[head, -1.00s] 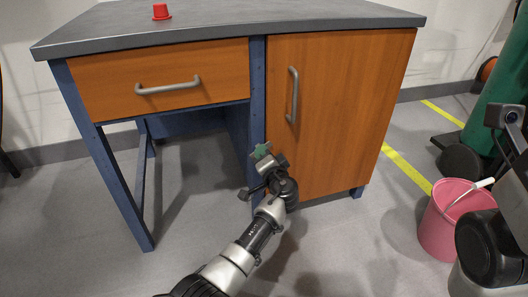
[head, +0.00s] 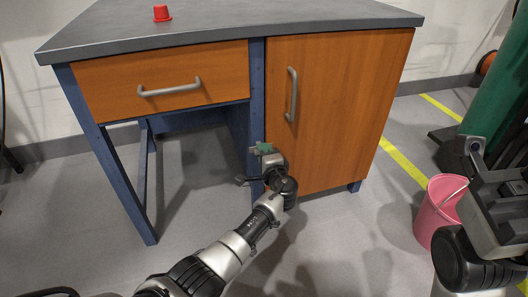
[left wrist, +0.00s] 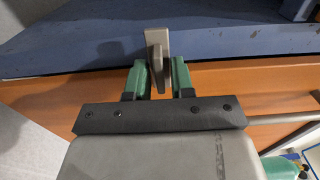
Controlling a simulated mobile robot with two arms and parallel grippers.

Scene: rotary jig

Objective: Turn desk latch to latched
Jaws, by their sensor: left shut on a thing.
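The desk latch (left wrist: 155,42) is a small grey-beige piece in the left wrist view. It sits at the seam between the blue desk frame (left wrist: 90,40) and the orange cabinet door (left wrist: 60,95). Its lever points down between the green fingers of my left gripper (left wrist: 159,78), which is shut on it. In the head view my left gripper (head: 262,151) is at the lower left of the door (head: 335,110), by the blue post, and hides the latch. My right arm is at the right edge; its fingers cannot be made out.
The desk has a drawer (head: 165,80) with a grey handle, and the door has its own handle (head: 291,95). A red object (head: 162,13) stands on the desktop. A pink bucket (head: 434,215) stands on the floor at the right, close to my right arm.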

